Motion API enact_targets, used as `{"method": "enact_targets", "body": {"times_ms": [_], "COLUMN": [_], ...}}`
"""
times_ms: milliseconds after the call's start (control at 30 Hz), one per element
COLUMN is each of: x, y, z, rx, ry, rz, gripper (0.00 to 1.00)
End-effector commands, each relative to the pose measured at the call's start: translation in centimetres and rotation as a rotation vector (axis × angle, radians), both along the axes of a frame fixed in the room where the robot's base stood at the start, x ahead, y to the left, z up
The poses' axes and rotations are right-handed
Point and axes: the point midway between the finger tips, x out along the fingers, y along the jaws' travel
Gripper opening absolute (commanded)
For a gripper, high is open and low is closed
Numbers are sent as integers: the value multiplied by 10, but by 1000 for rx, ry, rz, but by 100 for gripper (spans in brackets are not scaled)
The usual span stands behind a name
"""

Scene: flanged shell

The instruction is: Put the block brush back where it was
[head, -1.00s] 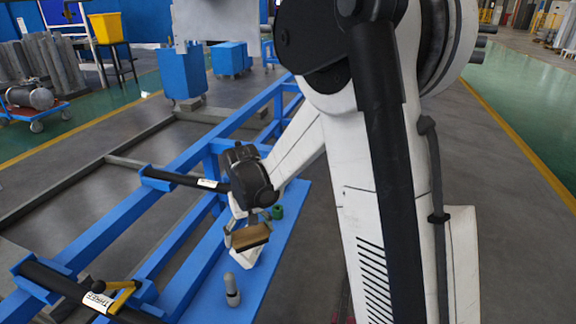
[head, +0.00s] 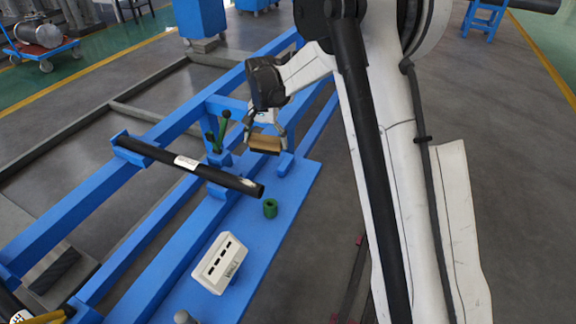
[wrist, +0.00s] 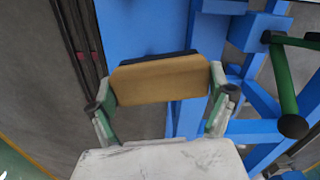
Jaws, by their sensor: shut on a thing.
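The block brush (head: 265,143) is a tan wooden block with a dark strip, likely bristles, along its far side. My gripper (head: 266,144) is shut on it across its ends. In the wrist view the brush (wrist: 160,80) spans between the two fingers (wrist: 161,88), dark side at the top. The brush is held over the far part of the blue shelf (head: 245,230), beyond the green ring-shaped piece. I cannot tell its exact height above the shelf.
A green hollow piece (head: 270,208), a white slotted box (head: 220,262) and a grey bottle (head: 184,317) stand on the shelf. A black labelled bar (head: 190,165) lies across the blue frame. A green-handled tool (head: 217,136) is left of my gripper.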

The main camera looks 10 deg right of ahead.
Motion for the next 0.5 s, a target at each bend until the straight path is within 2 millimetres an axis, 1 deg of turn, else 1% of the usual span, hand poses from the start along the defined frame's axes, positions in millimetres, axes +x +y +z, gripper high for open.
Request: {"method": "enact_targets", "body": {"times_ms": [33, 100, 200, 267, 367, 500], "x": [13, 26, 38, 43, 46, 49], "y": [11, 22, 32, 33, 26, 1], "z": [-7, -11, -15, -16, -22, -38], "rx": [0, 0, 0, 0, 0, 0], "ry": [0, 0, 0, 0, 0, 0], "rz": [-41, -98, -156, -175, -191, -193], "gripper": [54, 54, 54, 54, 54, 54]}}
